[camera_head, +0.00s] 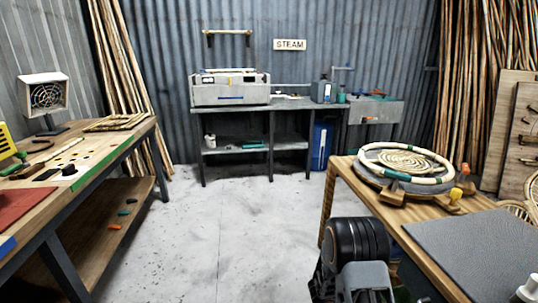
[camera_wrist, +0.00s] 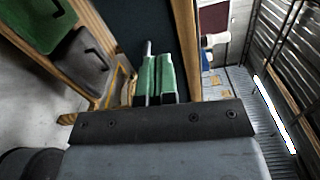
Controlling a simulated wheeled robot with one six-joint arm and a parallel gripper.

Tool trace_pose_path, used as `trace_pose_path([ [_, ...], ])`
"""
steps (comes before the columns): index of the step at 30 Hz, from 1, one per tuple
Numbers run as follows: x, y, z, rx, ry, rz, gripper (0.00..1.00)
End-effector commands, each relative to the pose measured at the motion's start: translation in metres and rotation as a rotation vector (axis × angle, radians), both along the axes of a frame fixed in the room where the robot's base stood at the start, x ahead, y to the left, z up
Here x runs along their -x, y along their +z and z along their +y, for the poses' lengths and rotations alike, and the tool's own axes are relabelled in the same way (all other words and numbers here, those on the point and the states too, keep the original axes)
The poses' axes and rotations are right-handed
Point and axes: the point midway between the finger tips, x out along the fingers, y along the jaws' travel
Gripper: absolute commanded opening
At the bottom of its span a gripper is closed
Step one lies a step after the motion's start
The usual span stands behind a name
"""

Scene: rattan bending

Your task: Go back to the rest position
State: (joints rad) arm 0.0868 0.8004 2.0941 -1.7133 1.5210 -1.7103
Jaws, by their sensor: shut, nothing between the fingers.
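My gripper (camera_wrist: 158,62) shows in the wrist view, its green fingers side by side and closed, with no object between them. The fingers point up the picture, over a dark surface with a wooden edge. In the head view a black and grey part of my arm stands low, right of centre, beside the right bench. The gripper's fingers cannot be made out there.
The right bench (camera_head: 340,178) bears a round rattan piece on a form (camera_head: 404,164) and a dark mat (camera_head: 480,245). The left bench (camera_head: 90,165) holds tools. A steam box (camera_head: 230,92) stands at the back. The concrete floor (camera_head: 230,230) between is clear.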

Motion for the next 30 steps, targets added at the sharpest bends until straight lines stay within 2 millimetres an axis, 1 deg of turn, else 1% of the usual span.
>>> trace_pose_path([
  [2,0.009,-0.009,0.000,-0.051,-0.047,-0.121,0.00],
  [5,0.037,-0.027,0.003,-0.135,-0.192,-0.328,0.00],
  [6,0.050,-0.029,0.006,-0.166,-0.271,-0.438,0.00],
  [8,0.068,-0.023,0.014,-0.202,-0.406,-0.628,0.00],
  [10,0.087,-0.005,0.028,-0.231,-0.582,-0.877,0.00],
  [11,0.094,0.004,0.036,-0.239,-0.664,-0.992,0.00],
  [12,0.103,0.017,0.047,-0.244,-0.778,-1.146,0.00],
  [14,0.113,0.040,0.067,-0.244,-0.956,-1.373,0.00],
  [15,0.117,0.055,0.080,-0.238,-1.076,-1.514,0.00],
  [17,0.122,0.080,0.101,-0.228,-1.256,-1.707,0.00],
  [18,0.123,0.097,0.115,-0.219,-1.378,-1.825,0.00],
  [20,0.124,0.125,0.135,-0.207,-1.560,-1.973,0.00],
  [21,0.124,0.143,0.148,-0.202,-1.676,-2.054,0.00],
  [22,0.124,0.158,0.156,-0.200,-1.762,-2.105,0.00],
  [23,0.124,0.171,0.164,-0.201,-1.843,-2.148,0.00],
  [24,0.124,0.190,0.174,-0.210,-1.945,-2.193,0.00],
  [26,0.124,0.217,0.186,-0.235,-2.078,-2.235,0.00],
  [27,0.125,0.234,0.193,-0.265,-2.148,-2.250,0.00],
  [28,0.126,0.246,0.198,0.288,2.168,2.231,0.00],
  [30,0.128,0.271,0.205,0.341,2.152,2.149,0.00],
])
